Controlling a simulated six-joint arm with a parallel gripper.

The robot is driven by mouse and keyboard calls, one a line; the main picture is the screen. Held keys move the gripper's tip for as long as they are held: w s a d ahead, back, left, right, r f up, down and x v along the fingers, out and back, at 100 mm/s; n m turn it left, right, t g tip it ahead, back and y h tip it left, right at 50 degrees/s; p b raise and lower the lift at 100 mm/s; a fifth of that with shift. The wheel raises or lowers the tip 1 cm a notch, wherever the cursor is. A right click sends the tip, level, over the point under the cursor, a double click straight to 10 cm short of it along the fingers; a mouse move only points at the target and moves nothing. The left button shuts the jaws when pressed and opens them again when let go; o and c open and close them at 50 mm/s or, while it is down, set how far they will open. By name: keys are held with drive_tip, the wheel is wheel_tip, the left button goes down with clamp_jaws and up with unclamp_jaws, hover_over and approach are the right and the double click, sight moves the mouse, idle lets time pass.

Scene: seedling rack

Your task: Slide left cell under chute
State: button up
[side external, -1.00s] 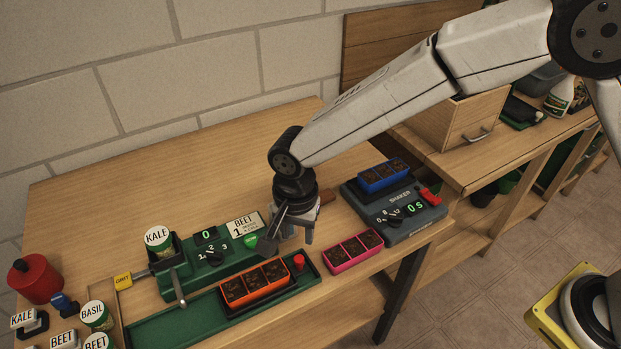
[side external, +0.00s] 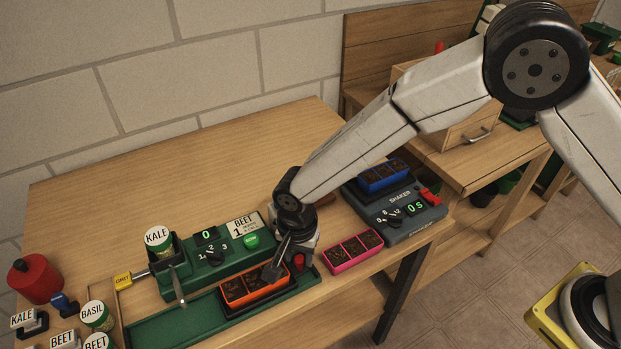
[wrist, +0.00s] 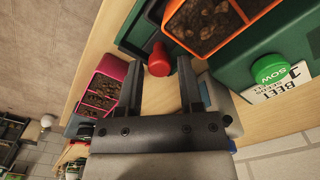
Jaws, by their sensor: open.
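An orange three-cell tray (side external: 254,285) filled with soil sits in a dark carriage in the green channel (side external: 165,325). Its left cell (side external: 233,291) lies to the right of the silver chute (side external: 178,287), which hangs from the seeder below a KALE can (side external: 157,240). A red knob (side external: 298,260) stands at the carriage's right end. My gripper (side external: 290,266) is low over that end. In the wrist view, my open gripper (wrist: 159,72) has its fingers on either side of the red knob (wrist: 159,59); I cannot tell whether they touch it.
The green seeder box (side external: 212,262) with a dial, a display reading 0 and a green SOW button (side external: 251,241) stands behind the channel. A pink tray (side external: 353,250) and a shaker (side external: 400,210) holding a blue tray (side external: 383,176) are on the right. The channel's left part is empty.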

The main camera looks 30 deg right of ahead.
drive_tip(key=shift+f, duration=0.15)
clamp_jaws()
idle(1.4)
